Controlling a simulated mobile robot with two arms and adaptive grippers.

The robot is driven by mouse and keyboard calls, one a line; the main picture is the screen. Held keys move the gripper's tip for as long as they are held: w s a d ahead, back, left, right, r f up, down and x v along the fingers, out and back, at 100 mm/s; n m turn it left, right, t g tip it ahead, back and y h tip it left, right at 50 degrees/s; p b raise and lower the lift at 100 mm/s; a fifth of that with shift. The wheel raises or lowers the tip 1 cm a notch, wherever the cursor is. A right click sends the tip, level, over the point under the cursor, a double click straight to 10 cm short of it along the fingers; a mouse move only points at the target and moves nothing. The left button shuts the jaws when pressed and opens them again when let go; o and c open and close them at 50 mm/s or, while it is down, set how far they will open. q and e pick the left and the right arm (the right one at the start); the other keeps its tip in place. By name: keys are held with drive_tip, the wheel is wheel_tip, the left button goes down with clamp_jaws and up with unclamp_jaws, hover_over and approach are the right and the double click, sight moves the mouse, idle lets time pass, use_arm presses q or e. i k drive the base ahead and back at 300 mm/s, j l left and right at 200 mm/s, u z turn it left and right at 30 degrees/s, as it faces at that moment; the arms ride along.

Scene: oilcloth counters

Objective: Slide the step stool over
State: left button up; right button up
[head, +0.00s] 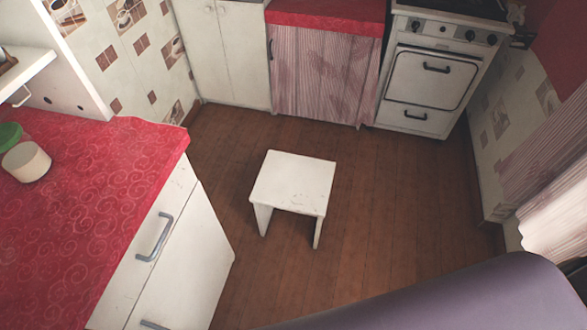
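A white step stool (294,183) with a worn, flat top stands upright on the brown wooden floor, near the middle of the head view. Two of its panel legs show below the top. Nothing lies on it, and bare floor surrounds it. Neither of my grippers is in the view.
A counter with a red patterned oilcloth (95,205) stands on the left, bearing a cream cup (27,162) and a green item (9,136). White cabinets and a white stove (432,78) line the back. A rounded purple-grey surface (470,300) fills the lower right. Floor (400,190) right of the stool is clear.

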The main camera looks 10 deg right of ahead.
sight(294, 182)
drive_tip(key=z, duration=0.45)
drive_tip(key=l+u, duration=0.1)
drive_tip(key=u, duration=0.4)
drive_tip(key=i+l+u, duration=0.1)
drive_tip(key=u, duration=0.35)
drive_tip(key=l+u, duration=0.25)
drive_tip(key=u, duration=0.25)
drive_tip(key=l+u, duration=0.15)
drive_tip(key=u, duration=0.35)
drive_tip(key=l+u, duration=0.2)
drive_tip(key=u, duration=0.25)
drive_tip(key=k+l+u, duration=0.1)
drive_tip(key=l+u, duration=0.15)
drive_tip(key=u, duration=0.2)
drive_tip(key=k+l+u, duration=0.15)
drive_tip(key=u, duration=0.25)
drive_tip(key=k+l+u, duration=0.2)
drive_tip(key=u, duration=0.25)
drive_tip(key=k+l+u, duration=0.2)
drive_tip(key=u, duration=0.2)
drive_tip(key=k+u, duration=0.2)
drive_tip(key=u, duration=0.25)
drive_tip(key=k+l+u, duration=0.25)
drive_tip(key=k+u, duration=0.15)
drive_tip(key=k, duration=0.3)
drive_tip(key=k+u, duration=0.4)
drive_tip(key=k, duration=0.35)
